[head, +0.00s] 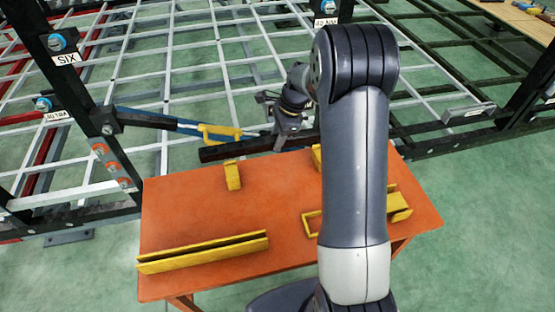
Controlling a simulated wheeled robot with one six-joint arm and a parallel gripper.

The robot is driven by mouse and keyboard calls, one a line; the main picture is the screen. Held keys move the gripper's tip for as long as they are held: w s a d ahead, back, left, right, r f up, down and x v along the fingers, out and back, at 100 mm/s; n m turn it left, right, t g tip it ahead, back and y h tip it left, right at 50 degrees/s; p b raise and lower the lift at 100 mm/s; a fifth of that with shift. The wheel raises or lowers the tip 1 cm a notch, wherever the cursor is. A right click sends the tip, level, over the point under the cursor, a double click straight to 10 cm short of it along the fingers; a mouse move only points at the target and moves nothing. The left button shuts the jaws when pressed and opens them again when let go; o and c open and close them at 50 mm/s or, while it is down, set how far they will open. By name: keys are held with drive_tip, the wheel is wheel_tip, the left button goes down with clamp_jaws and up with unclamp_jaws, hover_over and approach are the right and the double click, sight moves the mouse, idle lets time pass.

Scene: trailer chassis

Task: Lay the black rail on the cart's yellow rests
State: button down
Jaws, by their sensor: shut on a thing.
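My gripper (285,140) is shut on the black rail (235,149), at the far side of the cart. The rail lies nearly level across the picture, and its right part is hidden behind my gripper and arm. The cart (185,210) has an orange top. One yellow rest (232,176) stands just below the rail's left part in the picture. Another yellow rest (316,155) is partly hidden by my arm. The rail looks held above the cart's far edge; I cannot tell whether it touches a rest.
A long yellow channel (203,251) lies along the cart's near left. A yellow frame (311,222) and a yellow block (399,206) are at the right, partly behind my arm. The trailer chassis (105,120) with a blue bar (150,118) stands close behind the cart.

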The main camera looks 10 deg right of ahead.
drive_tip(key=shift+f+p, duration=0.6)
drive_tip(key=shift+f, duration=3.4)
drive_tip(key=shift+f, duration=0.1)
drive_tip(key=c, duration=1)
unclamp_jaws()
drive_tip(key=shift+c, duration=0.2)
drive_tip(key=b+v, duration=0.1)
drive_tip(key=v, duration=1.1)
